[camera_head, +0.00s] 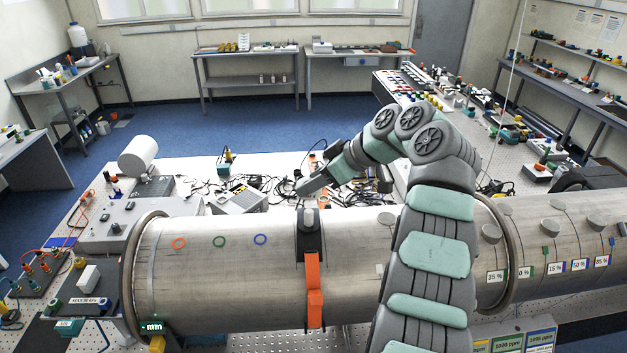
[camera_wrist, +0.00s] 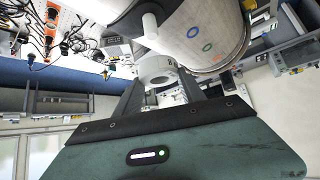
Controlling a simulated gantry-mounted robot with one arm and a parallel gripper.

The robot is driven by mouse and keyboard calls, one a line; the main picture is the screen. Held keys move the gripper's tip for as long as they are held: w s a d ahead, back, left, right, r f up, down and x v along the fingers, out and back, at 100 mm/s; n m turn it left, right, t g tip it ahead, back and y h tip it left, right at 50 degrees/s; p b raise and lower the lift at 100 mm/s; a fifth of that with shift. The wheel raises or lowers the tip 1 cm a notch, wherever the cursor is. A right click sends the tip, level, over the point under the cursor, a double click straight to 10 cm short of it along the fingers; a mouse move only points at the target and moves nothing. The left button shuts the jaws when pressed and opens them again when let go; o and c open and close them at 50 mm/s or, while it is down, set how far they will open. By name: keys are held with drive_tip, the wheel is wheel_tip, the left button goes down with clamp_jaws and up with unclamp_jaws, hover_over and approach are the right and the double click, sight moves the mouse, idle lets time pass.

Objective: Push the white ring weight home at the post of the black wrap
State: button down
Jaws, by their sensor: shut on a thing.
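The black wrap (camera_head: 311,244) with its orange strap (camera_head: 314,285) goes round the big metal pipe, and a pale grey post (camera_head: 308,219) stands on it. My gripper (camera_head: 301,188) is just above and behind the post in the head view. In the wrist view, my gripper (camera_wrist: 160,83) is shut on the white ring weight (camera_wrist: 156,67), held between the two fingertips with its hole showing. The pale post (camera_wrist: 151,27) shows above the ring in that picture, and the ring looks apart from it. I cannot make out the ring in the head view.
The metal pipe (camera_head: 215,285) runs across the front, with orange, green and blue ring marks left of the wrap. A grey box (camera_head: 239,200) and loose black cables (camera_head: 272,186) lie behind it. A white roll (camera_head: 138,155) stands at the left.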

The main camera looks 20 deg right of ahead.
sight(312, 212)
drive_tip(key=shift+f+b, duration=1.2)
drive_tip(key=shift+f, duration=1.05)
drive_tip(key=shift+b, duration=0.55)
drive_tip(key=shift+f+b, duration=1.85)
drive_tip(key=shift+f, duration=0.1)
idle(0.9)
drive_tip(key=shift+a+f, duration=0.1)
drive_tip(key=shift+f, duration=0.25)
drive_tip(key=shift+f+b, duration=0.3)
drive_tip(key=shift+b, duration=0.1)
drive_tip(key=c, duration=0.6)
unclamp_jaws()
